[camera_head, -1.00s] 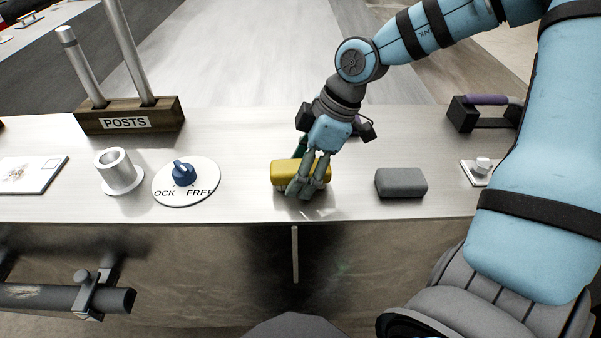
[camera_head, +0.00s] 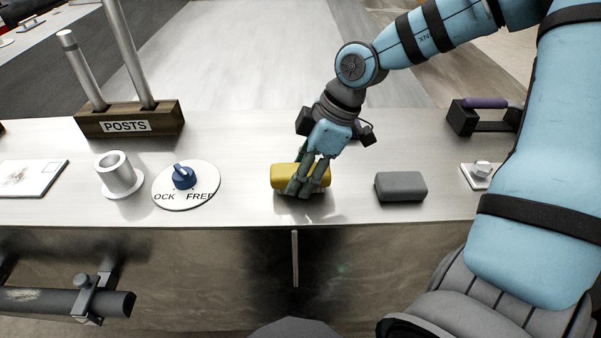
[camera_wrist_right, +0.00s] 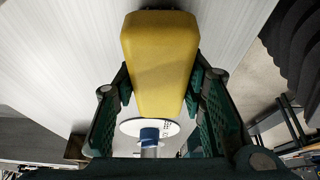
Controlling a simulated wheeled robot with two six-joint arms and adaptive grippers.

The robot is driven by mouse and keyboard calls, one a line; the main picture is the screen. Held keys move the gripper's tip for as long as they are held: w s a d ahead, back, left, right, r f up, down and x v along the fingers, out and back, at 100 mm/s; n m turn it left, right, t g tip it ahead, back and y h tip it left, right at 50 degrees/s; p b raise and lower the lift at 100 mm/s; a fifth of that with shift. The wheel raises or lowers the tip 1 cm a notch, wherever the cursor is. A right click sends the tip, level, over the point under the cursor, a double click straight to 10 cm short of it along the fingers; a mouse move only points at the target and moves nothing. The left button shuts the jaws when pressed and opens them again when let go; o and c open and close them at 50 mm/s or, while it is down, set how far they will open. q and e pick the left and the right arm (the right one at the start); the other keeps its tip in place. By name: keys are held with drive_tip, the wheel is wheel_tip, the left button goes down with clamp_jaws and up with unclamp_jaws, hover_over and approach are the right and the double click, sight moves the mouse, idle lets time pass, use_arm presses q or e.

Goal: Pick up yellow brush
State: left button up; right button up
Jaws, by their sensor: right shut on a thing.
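The yellow brush (camera_head: 285,173) is a rounded yellow block on the metal counter, near its front edge in the head view. My right gripper (camera_head: 306,186) reaches down over its right part, shut on it. In the right wrist view the yellow brush (camera_wrist_right: 160,62) fills the upper middle, with the gripper's green fingers (camera_wrist_right: 160,100) on both sides of its near end. Its underside is hidden, so I cannot tell whether it is clear of the counter. My left gripper is not in view.
A grey block (camera_head: 401,186) lies to the right. A round lock dial with a blue knob (camera_head: 184,178), a metal cup (camera_head: 117,173) and a wooden posts holder (camera_head: 130,118) stand to the left. A purple-handled tool (camera_head: 484,104) is at the back right.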

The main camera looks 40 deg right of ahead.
drive_tip(key=shift+r+p, duration=0.35)
drive_tip(key=shift+p, duration=0.05)
drive_tip(key=shift+r, duration=0.4)
use_arm(q)
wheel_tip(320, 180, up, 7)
drive_tip(key=p, duration=0.6)
use_arm(e)
wheel_tip(320, 180, up, 19)
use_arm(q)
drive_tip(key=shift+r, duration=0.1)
use_arm(e)
drive_tip(key=shift+d, duration=0.1)
drive_tip(key=o, duration=0.4)
drive_tip(key=shift+c, duration=1.2)
